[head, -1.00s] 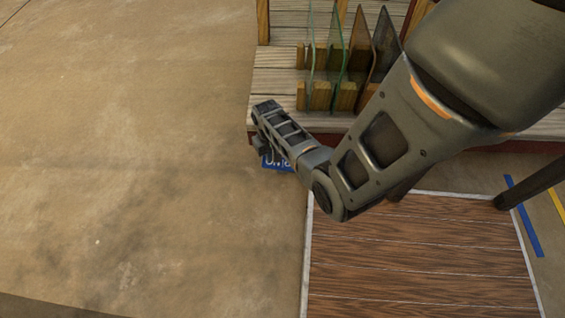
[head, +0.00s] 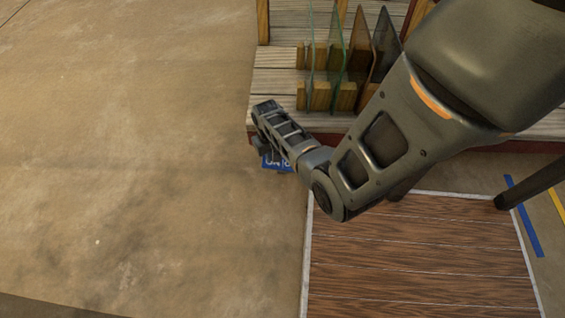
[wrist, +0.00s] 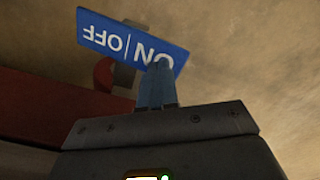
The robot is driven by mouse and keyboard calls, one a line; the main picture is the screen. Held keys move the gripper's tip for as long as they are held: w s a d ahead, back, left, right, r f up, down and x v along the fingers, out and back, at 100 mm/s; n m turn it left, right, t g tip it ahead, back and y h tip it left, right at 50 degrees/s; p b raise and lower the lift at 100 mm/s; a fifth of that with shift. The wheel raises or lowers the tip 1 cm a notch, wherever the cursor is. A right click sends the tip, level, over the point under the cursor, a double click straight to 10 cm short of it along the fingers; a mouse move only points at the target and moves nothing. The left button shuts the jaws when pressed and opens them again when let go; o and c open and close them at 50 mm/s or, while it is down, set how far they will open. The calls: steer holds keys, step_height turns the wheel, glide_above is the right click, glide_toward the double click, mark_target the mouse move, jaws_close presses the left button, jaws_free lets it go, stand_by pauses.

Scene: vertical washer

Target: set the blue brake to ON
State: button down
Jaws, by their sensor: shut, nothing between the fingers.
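The blue brake plate (head: 275,163) shows in the head view just under the end of my arm, beside the wooden frame's front corner, partly hidden by my gripper. In the wrist view the blue plate (wrist: 118,40) is upside down, with OFF at the left and ON at the right. My gripper (wrist: 160,70) is shut and empty, its two blue fingers together in front of the plate's ON end, covering part of that word. I cannot tell whether they touch it. In the head view my gripper (head: 262,146) is seen from above; its fingertips are mostly hidden.
A red curved piece (wrist: 103,74) and a grey bracket sit behind the plate, beside a dark red beam (wrist: 40,105). Glass panels (head: 335,60) stand in wooden slots on the frame. A brown plank platform (head: 420,260) lies at lower right. The floor to the left is clear.

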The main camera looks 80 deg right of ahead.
steer(key=shift+f+b, duration=1.05)
steer(key=shift+f, duration=0.35)
stand_by(0.9)
steer(key=shift+r, duration=0.1)
step_height(320, 180, up, 7)
steer(key=p, duration=0.7)
stand_by(0.7)
